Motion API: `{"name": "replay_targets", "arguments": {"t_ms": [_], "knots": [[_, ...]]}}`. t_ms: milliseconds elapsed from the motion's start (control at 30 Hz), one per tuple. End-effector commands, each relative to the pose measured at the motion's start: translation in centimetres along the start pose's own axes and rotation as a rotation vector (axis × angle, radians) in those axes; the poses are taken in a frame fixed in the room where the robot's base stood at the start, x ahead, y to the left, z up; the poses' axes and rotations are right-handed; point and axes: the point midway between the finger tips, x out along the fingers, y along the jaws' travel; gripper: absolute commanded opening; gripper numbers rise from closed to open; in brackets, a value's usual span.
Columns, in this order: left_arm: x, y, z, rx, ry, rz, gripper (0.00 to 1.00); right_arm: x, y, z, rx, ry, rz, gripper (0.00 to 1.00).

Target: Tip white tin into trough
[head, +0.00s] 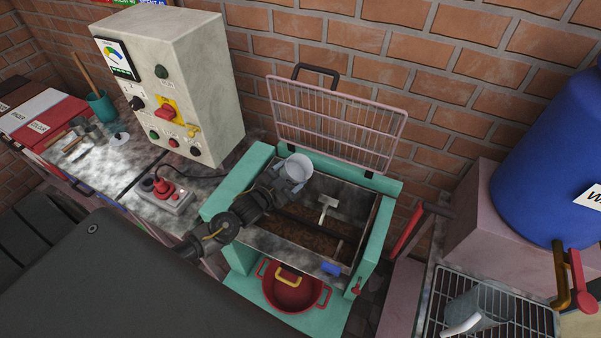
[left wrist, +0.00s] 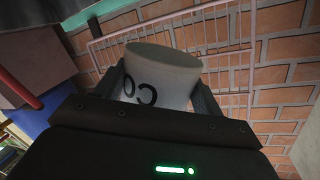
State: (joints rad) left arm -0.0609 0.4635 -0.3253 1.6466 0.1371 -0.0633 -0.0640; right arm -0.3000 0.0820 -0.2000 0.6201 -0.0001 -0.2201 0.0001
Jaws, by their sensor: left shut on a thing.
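In the left wrist view the tin (left wrist: 160,80) shows dark lettering and sits between both fingers. My left gripper (head: 285,184) is shut on the tin. The trough (head: 358,228) is a grey metal box in a teal frame, with brown material on its floor and a pale paddle and dark shaft inside. Whether the tin holds anything is hidden. My right gripper is not in view.
The wire mesh guard (head: 338,122) stands raised behind the trough. A control cabinet (head: 185,85) stands at the left, with a red-button pendant (head: 168,193) before it. A red pot (head: 292,290) sits below the trough. A blue barrel (head: 550,165) and wire rack (head: 535,322) are at right.

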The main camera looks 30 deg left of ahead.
Motion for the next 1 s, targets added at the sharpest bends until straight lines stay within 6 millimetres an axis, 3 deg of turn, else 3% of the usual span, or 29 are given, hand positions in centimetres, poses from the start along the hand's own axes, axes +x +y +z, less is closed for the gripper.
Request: {"name": "replay_targets", "arguments": {"t_ms": [300,667,1000], "knots": [[0.1,1.4,0.5,-0.377,0.0,0.057,0.4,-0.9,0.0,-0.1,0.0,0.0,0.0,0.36],[0.1,1.9,0.6,-0.493,0.002,0.074,0.4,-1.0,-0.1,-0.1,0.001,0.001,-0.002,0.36],[-0.3,0.5,-2.1,-0.49,0.004,0.074,0.4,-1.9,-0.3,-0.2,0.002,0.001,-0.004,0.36]]}}
